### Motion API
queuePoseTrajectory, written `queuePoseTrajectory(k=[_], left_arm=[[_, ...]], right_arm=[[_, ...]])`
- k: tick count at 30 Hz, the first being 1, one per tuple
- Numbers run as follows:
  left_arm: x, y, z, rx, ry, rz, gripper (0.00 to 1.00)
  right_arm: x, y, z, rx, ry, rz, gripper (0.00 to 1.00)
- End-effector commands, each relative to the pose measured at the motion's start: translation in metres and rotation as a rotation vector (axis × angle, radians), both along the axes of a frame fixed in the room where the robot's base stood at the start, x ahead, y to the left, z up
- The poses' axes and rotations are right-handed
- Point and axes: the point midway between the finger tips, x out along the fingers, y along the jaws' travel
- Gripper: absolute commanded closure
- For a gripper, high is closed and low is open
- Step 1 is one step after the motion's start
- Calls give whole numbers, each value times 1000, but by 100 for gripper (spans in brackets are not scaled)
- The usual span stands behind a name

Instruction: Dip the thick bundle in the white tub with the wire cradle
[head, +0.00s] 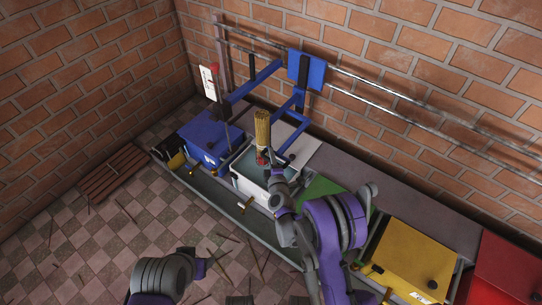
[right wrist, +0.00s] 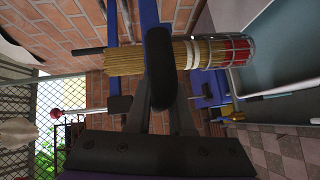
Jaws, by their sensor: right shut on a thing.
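The thick bundle (head: 262,130) of tan sticks stands about upright in the head view, its red end low, over or near the white tub (head: 243,186). In the right wrist view the bundle (right wrist: 125,58) lies across the picture. Its red end is inside the wire cradle (right wrist: 236,51), a round cage of thin metal. My right gripper (right wrist: 160,70) is shut on the bundle around its middle. The tub's pale rim and blue-grey inside show beyond the cradle. I cannot tell whether the red end touches what is inside.
A blue box (head: 208,138) stands left of the tub, and a green one (head: 318,190) and a yellow one (head: 415,250) stand to its right. Blue frame arms (head: 290,105) and metal rails run behind. Loose sticks lie on the tiled floor (head: 120,230).

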Motion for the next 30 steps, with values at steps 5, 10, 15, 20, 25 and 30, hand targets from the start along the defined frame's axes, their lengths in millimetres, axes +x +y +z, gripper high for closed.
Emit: queuePoseTrajectory(k=[5,10,15,20,25,30], left_arm=[[0,0,0,0,0,0,43],[0,0,0,0,0,0,43],[0,0,0,0,0,0,43],[0,0,0,0,0,0,43],[0,0,-2,0,1,0,43],[2,0,-14,0,4,0,43]], right_arm=[[-1,2,0,0,1,4,100],[-1,3,0,0,1,4,100],[-1,3,0,0,1,5,100],[-1,3,0,0,1,5,100],[-1,3,-3,0,2,5,100],[-1,3,-16,0,3,6,100]])
